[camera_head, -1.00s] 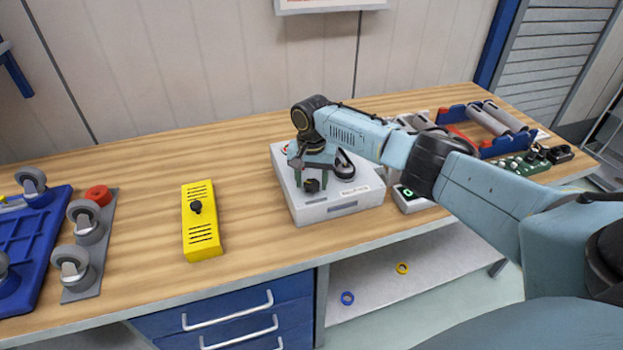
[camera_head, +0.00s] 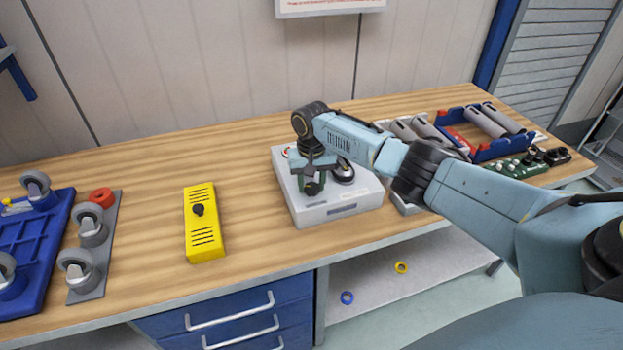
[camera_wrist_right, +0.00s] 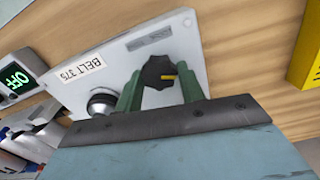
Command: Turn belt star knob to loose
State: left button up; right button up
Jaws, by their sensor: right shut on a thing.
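The belt star knob (camera_wrist_right: 158,72) is black and lobed, with a short yellow mark on it, in the right wrist view. It sits on a pale box (camera_wrist_right: 110,60) with a label that reads "BELT 375". The box (camera_head: 340,208) stands on the bench in the head view, with the dark knob (camera_head: 313,188) near its front. My right gripper (camera_head: 311,184) points down at the box and is shut on the knob. Its green fingers (camera_wrist_right: 160,88) lie on either side of the knob. My left gripper is not in view.
A yellow box (camera_head: 204,235) stands left on the bench, with clear wood between.

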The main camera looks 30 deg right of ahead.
jog(key=n+p, duration=0.1)
jog(key=n, duration=0.2)
jog(key=shift+r+n, duration=0.1)
jog(key=shift+n, duration=0.2)
jog(key=n, duration=0.2)
jog(key=shift+n, duration=0.4)
jog(key=n, duration=0.6)
jog(key=shift+p, duration=0.4)
jog(key=n, duration=0.4)
jog(key=shift+n, duration=0.4)
jog(key=n, duration=0.4)
jog(key=shift+n, duration=0.4)
jog(key=o, duration=1)
